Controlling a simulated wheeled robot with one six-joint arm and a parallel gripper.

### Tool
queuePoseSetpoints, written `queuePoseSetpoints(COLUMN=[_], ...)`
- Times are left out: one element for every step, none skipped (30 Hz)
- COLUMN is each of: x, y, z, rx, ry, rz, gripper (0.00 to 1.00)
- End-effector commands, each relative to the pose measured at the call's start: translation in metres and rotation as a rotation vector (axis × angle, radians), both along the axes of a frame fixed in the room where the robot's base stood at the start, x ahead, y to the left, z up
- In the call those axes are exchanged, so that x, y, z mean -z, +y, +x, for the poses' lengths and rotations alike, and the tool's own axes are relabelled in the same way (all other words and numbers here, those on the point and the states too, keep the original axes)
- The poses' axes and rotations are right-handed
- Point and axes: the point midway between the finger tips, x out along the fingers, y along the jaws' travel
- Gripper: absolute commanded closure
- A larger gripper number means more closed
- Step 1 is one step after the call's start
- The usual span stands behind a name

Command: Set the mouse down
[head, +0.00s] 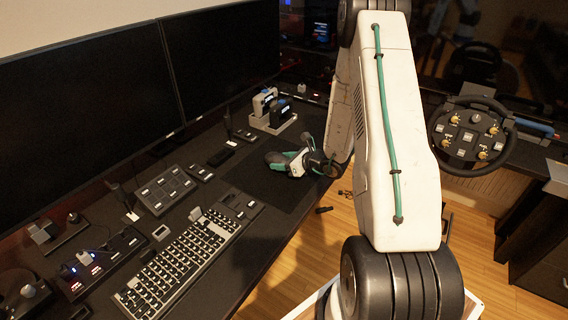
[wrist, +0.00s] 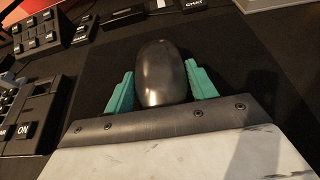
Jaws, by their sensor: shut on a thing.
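The mouse (wrist: 161,72) is dark, smooth and rounded. In the wrist view it sits between the two green fingers of my gripper (wrist: 160,88), which are shut on it from both sides. Below and around it is the black desk mat (wrist: 245,60). I cannot tell whether the mouse touches the mat. In the head view my gripper (head: 283,160) is low over the mat (head: 262,187), and the mouse is mostly hidden there by the gripper.
A keyboard (head: 180,262) lies left of the mat, with a button box (head: 164,190) behind it. Two monitors (head: 90,95) stand along the back. A dock with upright devices (head: 272,112) stands beyond my gripper. The near part of the mat is clear.

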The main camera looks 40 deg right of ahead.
Motion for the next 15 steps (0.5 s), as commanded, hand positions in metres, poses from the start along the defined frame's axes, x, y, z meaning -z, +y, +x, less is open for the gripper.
queuePoseSetpoints(x=[0.0080, 0.0111, 0.0132, 0.0135, 0.0132, 0.0128, 0.0128, 0.0127, 0.0127, 0.0130, 0.0136, 0.0147, 0.0156, 0.0161, 0.0156], y=[0.0006, 0.0007, 0.0009, 0.0009, 0.0008, 0.0008, 0.0008, 0.0008, 0.0008, 0.0008, 0.0008, 0.0008, 0.0008, 0.0008, 0.0008], z=[0.0001, 0.0000, 0.0001, 0.0002, 0.0003, 0.0003, 0.0003, 0.0002, 0.0002, 0.0002, 0.0002, 0.0001, 0.0001, 0.0001, 0.0001], rx=[0.000, 0.000, -0.001, -0.001, -0.001, -0.001, -0.001, 0.000, -0.001, -0.001, -0.001, -0.001, -0.001, -0.001, -0.001], ry=[0.001, 0.001, 0.000, -0.001, -0.001, -0.001, -0.001, -0.001, -0.001, -0.001, -0.001, 0.000, 0.000, 0.000, 0.000], rz=[0.003, 0.002, 0.001, 0.001, 0.000, 0.000, 0.000, -0.001, 0.000, 0.000, 0.000, 0.000, 0.000, 0.000, -0.001], gripper=[0.68, 0.68, 0.68, 0.68, 0.68, 0.68, 0.68, 0.68, 0.68, 0.68, 0.68, 0.68, 0.68, 0.41, 0.30])
